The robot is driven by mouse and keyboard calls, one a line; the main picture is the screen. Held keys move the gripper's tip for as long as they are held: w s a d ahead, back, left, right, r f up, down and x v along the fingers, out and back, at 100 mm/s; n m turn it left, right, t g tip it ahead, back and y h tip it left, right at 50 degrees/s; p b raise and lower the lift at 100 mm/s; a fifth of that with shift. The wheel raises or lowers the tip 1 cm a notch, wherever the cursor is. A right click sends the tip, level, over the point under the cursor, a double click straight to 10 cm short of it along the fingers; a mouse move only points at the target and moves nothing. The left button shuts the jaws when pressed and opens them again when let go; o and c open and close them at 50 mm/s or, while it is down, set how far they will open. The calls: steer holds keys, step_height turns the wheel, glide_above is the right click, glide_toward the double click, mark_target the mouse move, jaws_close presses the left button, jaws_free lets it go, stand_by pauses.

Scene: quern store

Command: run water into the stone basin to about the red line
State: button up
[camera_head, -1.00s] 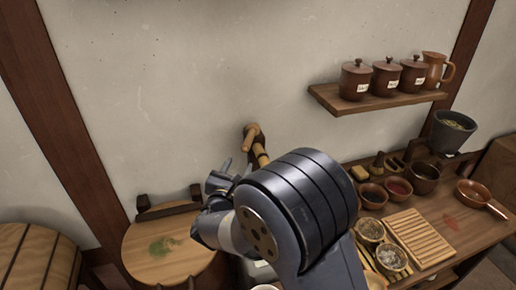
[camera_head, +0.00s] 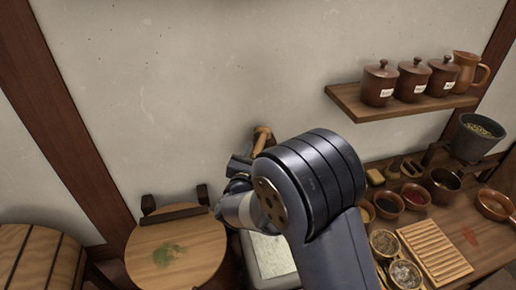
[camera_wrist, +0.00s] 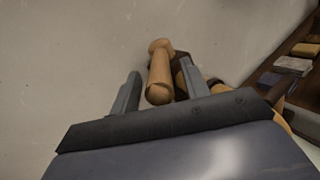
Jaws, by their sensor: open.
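A wooden tap (camera_head: 262,139) with a peg-like handle sticks out from the wall. It also shows close up in the wrist view (camera_wrist: 160,75), where the wooden piece lies between my two fingers. My gripper (camera_wrist: 160,92) is open, with a finger on each side of that piece; I cannot tell whether either touches it. In the head view my gripper (camera_head: 238,166) is left of and just below the tap, partly hidden by my arm. A pale stone basin (camera_head: 272,256) shows below, partly covered by my arm. No red line or water is visible.
A slatted wooden barrel (camera_head: 35,255) is at far left. A bench with bowls and a slatted rack (camera_head: 434,250) is at right, under a wall shelf (camera_head: 395,106) of lidded jars.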

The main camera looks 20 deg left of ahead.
jaws_close()
stand_by(0.3)
steer(key=shift+a, duration=0.1)
